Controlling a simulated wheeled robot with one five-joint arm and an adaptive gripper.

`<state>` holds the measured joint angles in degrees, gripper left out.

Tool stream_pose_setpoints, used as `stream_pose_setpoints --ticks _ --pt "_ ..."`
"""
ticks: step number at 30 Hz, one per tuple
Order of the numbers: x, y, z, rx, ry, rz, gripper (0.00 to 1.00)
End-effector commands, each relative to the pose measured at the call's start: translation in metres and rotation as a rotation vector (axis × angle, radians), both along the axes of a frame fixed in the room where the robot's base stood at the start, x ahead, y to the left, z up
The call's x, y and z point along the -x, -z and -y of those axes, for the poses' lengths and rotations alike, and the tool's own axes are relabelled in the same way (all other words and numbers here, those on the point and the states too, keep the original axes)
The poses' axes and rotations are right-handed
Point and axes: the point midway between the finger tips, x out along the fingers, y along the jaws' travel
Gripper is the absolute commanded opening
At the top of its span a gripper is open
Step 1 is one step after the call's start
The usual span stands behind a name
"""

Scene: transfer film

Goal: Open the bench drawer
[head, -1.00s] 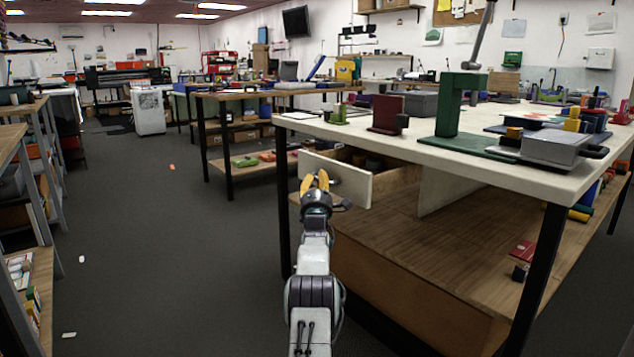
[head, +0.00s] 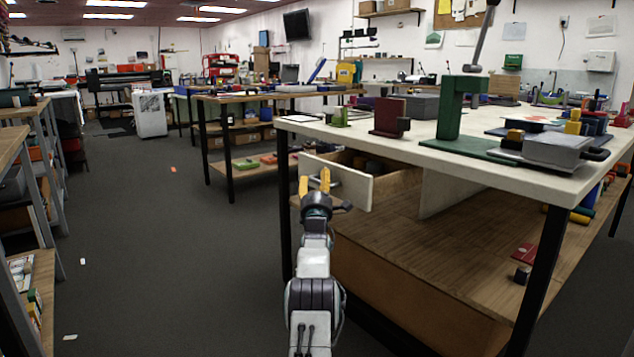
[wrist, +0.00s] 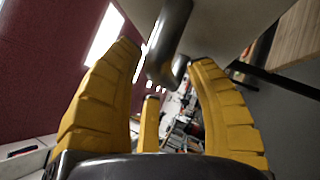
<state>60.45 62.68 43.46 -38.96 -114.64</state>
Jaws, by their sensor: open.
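The bench drawer (head: 357,190) has a pale front panel and stands pulled out from under the white bench top, with dark items visible inside. My gripper (head: 314,180) has yellow fingers and is at the left part of the drawer front. In the wrist view my gripper (wrist: 163,58) is open, its fingers spread apart. The grey drawer handle (wrist: 170,42) passes between the fingertips, with a gap visible on the left side; contact on the right is unclear. In the head view the handle is mostly hidden by the gripper.
The bench (head: 480,165) carries a green press (head: 450,118), a dark red block (head: 390,115) and a grey vise-like tool (head: 552,150). A wooden lower shelf (head: 430,240) lies below the drawer. Another workbench (head: 235,97) stands behind. The floor to the left is mostly clear.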

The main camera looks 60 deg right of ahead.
Motion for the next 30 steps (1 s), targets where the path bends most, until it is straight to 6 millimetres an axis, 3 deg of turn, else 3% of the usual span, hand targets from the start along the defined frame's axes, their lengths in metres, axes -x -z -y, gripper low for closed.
stream_pose_setpoints --ticks 14,30 --pt "0.007 0.007 -0.011 -0.004 0.001 -0.002 0.5" --pt "0.029 0.025 -0.051 -0.003 -0.001 -0.002 0.5"
